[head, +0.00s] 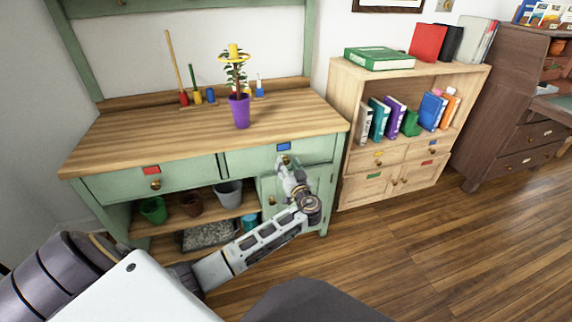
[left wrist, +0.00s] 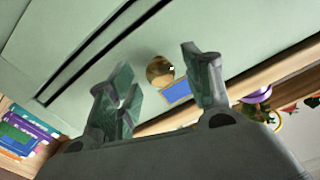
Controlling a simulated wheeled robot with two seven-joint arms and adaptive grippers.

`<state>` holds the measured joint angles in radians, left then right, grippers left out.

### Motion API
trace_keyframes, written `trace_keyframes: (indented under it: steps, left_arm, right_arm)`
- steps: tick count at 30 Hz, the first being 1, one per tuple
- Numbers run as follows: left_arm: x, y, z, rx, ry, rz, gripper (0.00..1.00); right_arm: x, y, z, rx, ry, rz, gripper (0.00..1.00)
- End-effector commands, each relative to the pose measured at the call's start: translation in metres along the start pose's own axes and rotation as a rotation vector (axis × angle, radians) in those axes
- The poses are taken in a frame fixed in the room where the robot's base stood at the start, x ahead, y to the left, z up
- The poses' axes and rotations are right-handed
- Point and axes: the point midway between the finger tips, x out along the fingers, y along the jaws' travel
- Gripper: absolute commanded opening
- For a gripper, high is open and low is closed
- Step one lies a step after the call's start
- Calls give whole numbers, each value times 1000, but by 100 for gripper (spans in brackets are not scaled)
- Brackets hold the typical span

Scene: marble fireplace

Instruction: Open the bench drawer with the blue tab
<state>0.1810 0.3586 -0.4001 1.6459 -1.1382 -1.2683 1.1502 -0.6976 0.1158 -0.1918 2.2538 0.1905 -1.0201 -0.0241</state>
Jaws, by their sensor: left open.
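The green bench's right drawer (head: 314,151) carries a blue tab (head: 284,146) and a round brass knob (head: 285,160). The drawer looks shut. My left gripper (head: 285,164) is in front of this drawer, close to the knob. In the left wrist view the open fingers (left wrist: 160,85) stand either side of the brass knob (left wrist: 159,70), with the blue tab (left wrist: 176,92) just beside it. No contact with the knob shows. The bench's left drawer (head: 190,178) has a red tab (head: 151,170). My right gripper is not in view.
A purple pot with a plant (head: 240,111) stands on the bench top (head: 130,135), with small tools behind it. Pots and a tray of gravel (head: 208,236) sit on the shelves below. A wooden bookcase (head: 340,90) stands close on the right. The floor (head: 430,240) in front is clear.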

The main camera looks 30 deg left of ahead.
Motion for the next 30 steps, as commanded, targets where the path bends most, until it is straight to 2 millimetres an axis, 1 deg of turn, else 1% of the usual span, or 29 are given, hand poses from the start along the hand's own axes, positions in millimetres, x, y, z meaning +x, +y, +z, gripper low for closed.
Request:
trace_keyframes:
  steps: [3,7,11,18,19,30]
  left_arm:
    - [12,0,0,1,1,-1,50]
    - [20,0,1,1,0,0,50]
    - [24,0,0,1,0,0,50]
    - [24,0,0,0,0,0,50]
    - [24,0,0,0,0,0,49]
    - [24,0,0,0,0,0,2]
  right_arm:
    - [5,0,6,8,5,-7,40]
    - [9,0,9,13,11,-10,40]
    - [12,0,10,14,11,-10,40]
    - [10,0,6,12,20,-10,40]
    - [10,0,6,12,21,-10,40]
    - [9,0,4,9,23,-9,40]
